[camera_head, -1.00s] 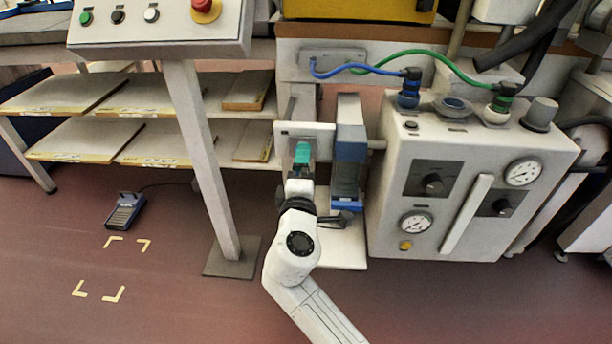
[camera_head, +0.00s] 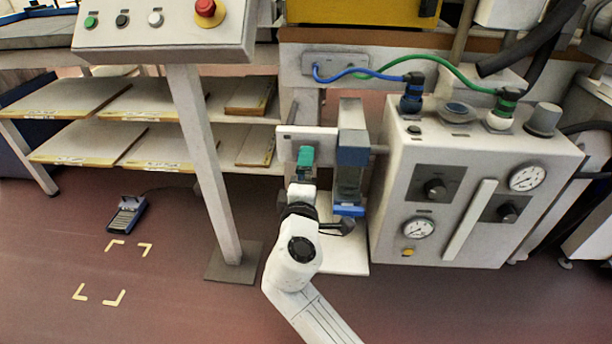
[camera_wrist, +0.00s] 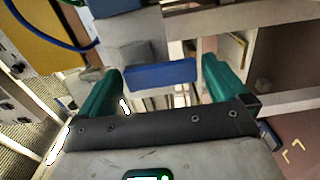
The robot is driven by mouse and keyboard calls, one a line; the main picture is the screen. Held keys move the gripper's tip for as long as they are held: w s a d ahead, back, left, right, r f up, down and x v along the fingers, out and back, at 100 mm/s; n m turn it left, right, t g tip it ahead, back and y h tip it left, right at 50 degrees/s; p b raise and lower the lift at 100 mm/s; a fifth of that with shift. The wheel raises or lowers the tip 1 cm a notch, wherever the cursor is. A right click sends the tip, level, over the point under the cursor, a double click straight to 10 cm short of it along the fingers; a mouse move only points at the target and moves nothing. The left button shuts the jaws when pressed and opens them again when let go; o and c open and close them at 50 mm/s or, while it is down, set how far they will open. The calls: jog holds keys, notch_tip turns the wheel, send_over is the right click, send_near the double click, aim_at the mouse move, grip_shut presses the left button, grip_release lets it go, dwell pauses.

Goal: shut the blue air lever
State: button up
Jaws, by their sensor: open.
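A blue bar (camera_wrist: 162,74), which looks like the air lever's handle, lies across the gap between my gripper's (camera_wrist: 163,66) two green fingers in the wrist view. The fingers stand apart, one near each end of the bar; I cannot tell whether they touch it. In the head view my gripper (camera_head: 305,155) is in front of a pale plate (camera_head: 327,139), left of a filter unit (camera_head: 353,151) with a blue-grey body and clear bowl.
A white gauge cabinet (camera_head: 470,205) stands close on the right, with blue (camera_head: 365,74) and green hoses above it. A slanted control-panel post (camera_head: 207,165) is left of my arm. Shelves (camera_head: 80,141) stand behind the post. A foot pedal (camera_head: 127,214) lies on the floor.

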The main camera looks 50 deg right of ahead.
jog(key=p+v, duration=0.1)
jog(key=v, duration=0.9)
jog(key=shift+s+a+p, duration=0.25)
jog(key=shift+a+p, duration=0.05)
jog(key=shift+p, duration=0.1)
jog(key=s+d+f+m+g+y, duration=0.3)
jog(key=s+f, duration=0.2)
jog(key=f, duration=0.1)
jog(key=s+d+f+m+g+y, duration=0.2)
jog(key=s+f+g, duration=0.15)
jog(key=f, duration=0.25)
jog(key=s+a+f+m+g+y, duration=0.3)
jog(key=s+a+f+y, duration=0.55)
jog(key=s, duration=0.35)
notch_tip(320, 180, up, 25)
jog(key=p, duration=2.6)
jog(key=shift+s, duration=0.45)
jog(key=shift+r+g+y, duration=0.15)
jog(key=shift+g+y, duration=0.1)
